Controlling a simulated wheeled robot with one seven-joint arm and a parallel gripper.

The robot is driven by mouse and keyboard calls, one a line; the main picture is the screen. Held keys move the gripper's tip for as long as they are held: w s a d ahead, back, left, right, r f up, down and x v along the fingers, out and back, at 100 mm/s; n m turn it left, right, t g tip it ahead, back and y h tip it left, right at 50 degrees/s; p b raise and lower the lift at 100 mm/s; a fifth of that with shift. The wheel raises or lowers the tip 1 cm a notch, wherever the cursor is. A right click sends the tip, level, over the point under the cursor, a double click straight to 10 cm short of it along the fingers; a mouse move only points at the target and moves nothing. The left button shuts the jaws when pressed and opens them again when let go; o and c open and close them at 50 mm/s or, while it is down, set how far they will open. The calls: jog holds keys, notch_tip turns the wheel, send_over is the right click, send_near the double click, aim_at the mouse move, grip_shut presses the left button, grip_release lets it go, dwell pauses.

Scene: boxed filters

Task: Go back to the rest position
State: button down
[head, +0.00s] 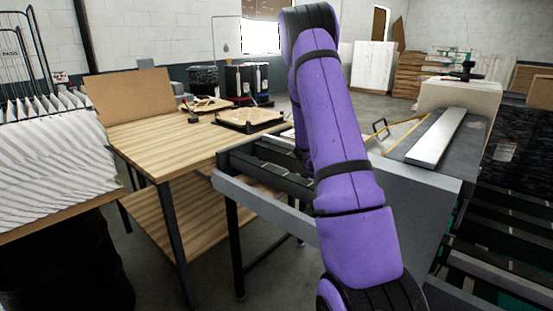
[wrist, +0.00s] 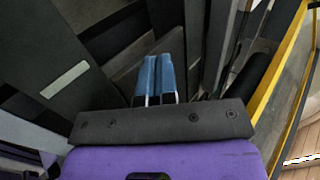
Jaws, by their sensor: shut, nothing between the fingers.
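My gripper (wrist: 160,80) shows in the wrist view with its two blue fingers side by side and shut, nothing between them. It hangs over dark bars and grey metal that look like the conveyor. In the head view my purple arm rises through the middle of the picture and hides part of the conveyor; the gripper itself is hidden there. No boxed filter can be made out for certain near the gripper.
A wooden workbench (head: 160,138) stands left, with a dark-edged tray (head: 247,120) at its far end. The grey conveyor frame (head: 262,200) lies beside my arm. A yellow bar (wrist: 285,75) runs along the right in the wrist view. Pleated white filters (head: 50,155) stand far left.

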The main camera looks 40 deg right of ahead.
jog(key=w+a+r+n+t+y, duration=0.2)
jog(key=w+a+r+n+t, duration=0.15)
jog(key=a+r+n, duration=0.45)
jog(key=w+a+r+n+t+y, duration=0.35)
jog(key=a+r, duration=0.55)
jog(key=a, duration=0.3)
jog(key=s+a+r+n+y, duration=0.2)
jog(key=a+r+n, duration=0.4)
jog(key=a, duration=0.5)
jog(key=s+a+r+n+y, duration=0.1)
jog(key=s+a+r+n, duration=0.25)
jog(key=s+a, duration=0.2)
jog(key=s+a+r+n+y, duration=0.2)
jog(key=s+a+n, duration=0.3)
jog(key=a, duration=0.2)
jog(key=s+a+n+g+h, duration=0.1)
jog(key=s+a+n, duration=0.3)
jog(key=s+n, duration=0.5)
jog(key=s+g, duration=0.1)
jog(key=s, duration=0.5)
jog(key=shift+s+a+r+g, duration=0.15)
jog(key=shift+s+a+g, duration=0.1)
jog(key=shift+s+g, duration=0.05)
